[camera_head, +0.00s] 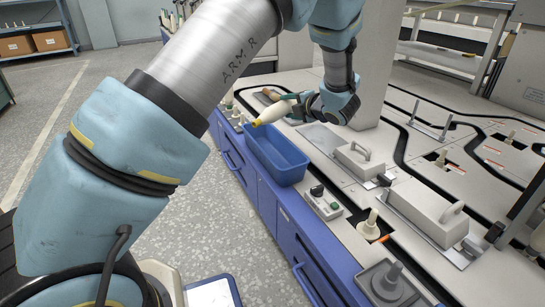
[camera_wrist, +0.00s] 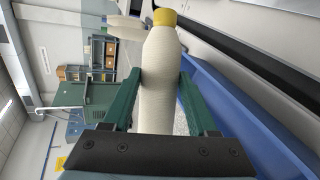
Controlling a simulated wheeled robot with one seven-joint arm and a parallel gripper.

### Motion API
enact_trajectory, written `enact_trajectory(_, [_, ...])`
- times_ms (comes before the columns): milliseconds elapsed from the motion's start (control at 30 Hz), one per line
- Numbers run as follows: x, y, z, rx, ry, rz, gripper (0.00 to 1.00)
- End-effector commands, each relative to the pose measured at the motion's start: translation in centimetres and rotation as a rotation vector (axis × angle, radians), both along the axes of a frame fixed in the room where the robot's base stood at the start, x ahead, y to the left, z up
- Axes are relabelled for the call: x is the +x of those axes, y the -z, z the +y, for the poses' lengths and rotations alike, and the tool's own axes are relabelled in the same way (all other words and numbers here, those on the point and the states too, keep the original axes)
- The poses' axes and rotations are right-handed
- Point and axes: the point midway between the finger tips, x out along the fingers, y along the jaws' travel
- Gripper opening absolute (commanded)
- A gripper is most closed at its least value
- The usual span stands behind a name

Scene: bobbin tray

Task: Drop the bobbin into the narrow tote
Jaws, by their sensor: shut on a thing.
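The bobbin (camera_head: 273,111) is cream with a yellow end, and it is held tilted near the far end of the blue tote. My gripper (camera_head: 296,104) is shut on it with green fingers. In the wrist view the bobbin (camera_wrist: 161,85) lies between the two green fingers of my gripper (camera_wrist: 158,95), its yellow tip pointing away. The narrow blue tote (camera_head: 291,171) stands on the bench edge, and the visible part of its inside looks empty. A blue wall shows at the right of the wrist view (camera_wrist: 245,125). The bobbin is above the tote's rim; the exact gap is unclear.
A control box with buttons (camera_head: 322,203) sits just in front of the tote. A metal block with a handle (camera_head: 360,160) stands to its right. Several bobbins on pegs stand along the bench, one near an orange piece (camera_head: 370,226). Open floor lies left of the blue cabinets.

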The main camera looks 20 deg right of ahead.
Motion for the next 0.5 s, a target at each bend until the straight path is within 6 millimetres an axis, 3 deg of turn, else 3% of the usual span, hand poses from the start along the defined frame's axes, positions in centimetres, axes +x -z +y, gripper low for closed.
enact_trajectory(200, [0.0, 3.1, 0.0, 0.001, 0.0, 0.0, 0.0])
enact_trajectory(500, [0.1, 4.3, 0.0, -0.001, -0.001, -0.001, 0.0])
